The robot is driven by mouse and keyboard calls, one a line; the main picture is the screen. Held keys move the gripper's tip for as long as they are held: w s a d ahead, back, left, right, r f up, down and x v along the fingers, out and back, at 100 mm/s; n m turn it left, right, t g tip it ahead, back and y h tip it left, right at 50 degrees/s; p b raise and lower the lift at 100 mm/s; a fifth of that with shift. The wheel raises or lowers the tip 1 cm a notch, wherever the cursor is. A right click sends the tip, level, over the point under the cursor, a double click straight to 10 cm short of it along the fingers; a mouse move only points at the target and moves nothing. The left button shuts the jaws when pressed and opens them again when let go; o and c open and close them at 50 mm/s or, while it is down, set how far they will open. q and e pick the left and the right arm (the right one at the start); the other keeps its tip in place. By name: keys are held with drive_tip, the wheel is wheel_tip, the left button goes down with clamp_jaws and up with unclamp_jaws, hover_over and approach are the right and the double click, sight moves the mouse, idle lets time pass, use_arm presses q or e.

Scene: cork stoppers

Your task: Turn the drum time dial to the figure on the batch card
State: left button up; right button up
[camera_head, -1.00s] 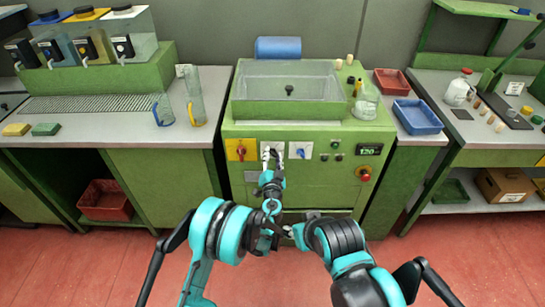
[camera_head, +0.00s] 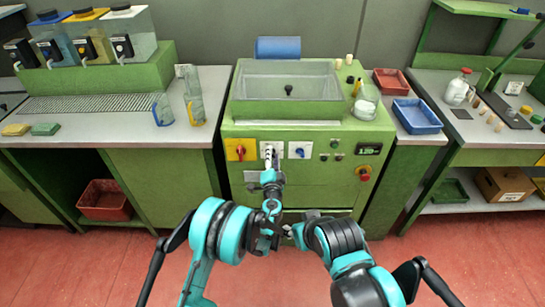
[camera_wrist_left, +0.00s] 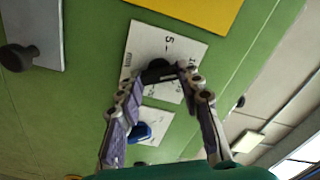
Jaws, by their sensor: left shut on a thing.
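The drum time dial appears to be the black knob (camera_wrist_left: 158,70) on a white plate with printed marks (camera_wrist_left: 172,45) on the green machine front. My left gripper (camera_head: 271,153) is shut on this knob, and its fingertips hide much of it in the left wrist view (camera_wrist_left: 160,78). A "5" shows on the plate; the dial's pointer is hidden. My right gripper (camera_head: 288,231) is low in front of the machine, and its fingers are too small to read. I cannot identify the batch card.
A red switch on a yellow plate (camera_head: 240,150) is left of the dial. A blue knob (camera_head: 300,152) is close on its right. Small buttons, a display (camera_head: 369,149) and a red stop button (camera_head: 364,173) lie further right.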

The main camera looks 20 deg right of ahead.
use_arm(q)
drive_tip(key=o, duration=1.2)
drive_tip(key=shift+c, duration=0.2)
drive_tip(key=v, duration=0.7)
drive_tip(key=shift+s, duration=0.3)
drive_tip(key=shift+a, duration=0.1)
